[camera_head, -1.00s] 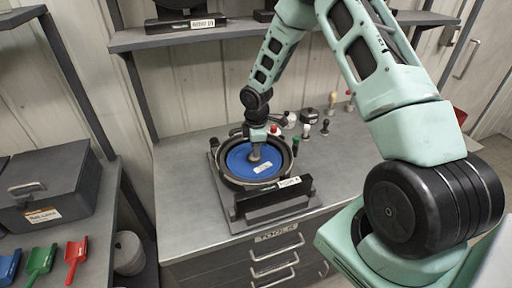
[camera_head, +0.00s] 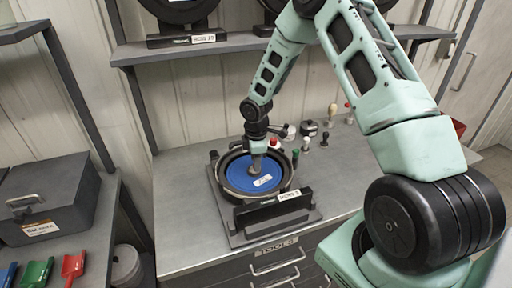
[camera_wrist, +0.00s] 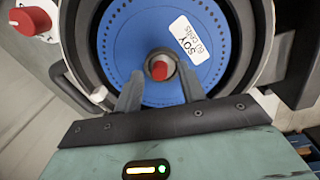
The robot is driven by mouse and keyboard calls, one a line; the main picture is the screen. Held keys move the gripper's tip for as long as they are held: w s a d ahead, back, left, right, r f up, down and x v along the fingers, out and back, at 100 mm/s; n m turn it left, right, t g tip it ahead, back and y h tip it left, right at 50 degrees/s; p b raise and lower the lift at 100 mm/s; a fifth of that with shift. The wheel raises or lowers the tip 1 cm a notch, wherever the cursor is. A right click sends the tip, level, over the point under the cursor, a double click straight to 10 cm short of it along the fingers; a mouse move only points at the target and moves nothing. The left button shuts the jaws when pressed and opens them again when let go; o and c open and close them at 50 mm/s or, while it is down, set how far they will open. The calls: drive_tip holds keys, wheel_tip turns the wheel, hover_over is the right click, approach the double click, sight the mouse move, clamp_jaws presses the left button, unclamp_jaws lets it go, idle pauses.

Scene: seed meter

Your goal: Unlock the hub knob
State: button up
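The hub knob (camera_wrist: 159,69) is a small red cap inside a grey ring at the centre of the blue seed disc (camera_wrist: 118,55). The disc carries a white label reading "SOY" and sits in a dark round housing (camera_head: 224,180) on the bench. My gripper (camera_wrist: 161,77) shows two grey fingers spread apart, one on each side of the knob. I cannot tell whether they touch it. In the head view my gripper (camera_head: 257,164) points down at the disc's centre and hides the knob.
A larger red knob (camera_wrist: 34,20) stands beside the housing. Several small knobs and handles, among them a dark one (camera_head: 324,138), stand on the bench behind and to the right. A grey case (camera_head: 45,200) and coloured scoops lie at left. The bench left of the housing (camera_head: 180,220) is clear.

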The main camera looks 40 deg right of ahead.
wheel_tip(320, 180, up, 17)
drive_tip(key=b, duration=0.3)
drive_tip(key=shift+s+a, duration=0.2)
drive_tip(key=shift+s, duration=0.2)
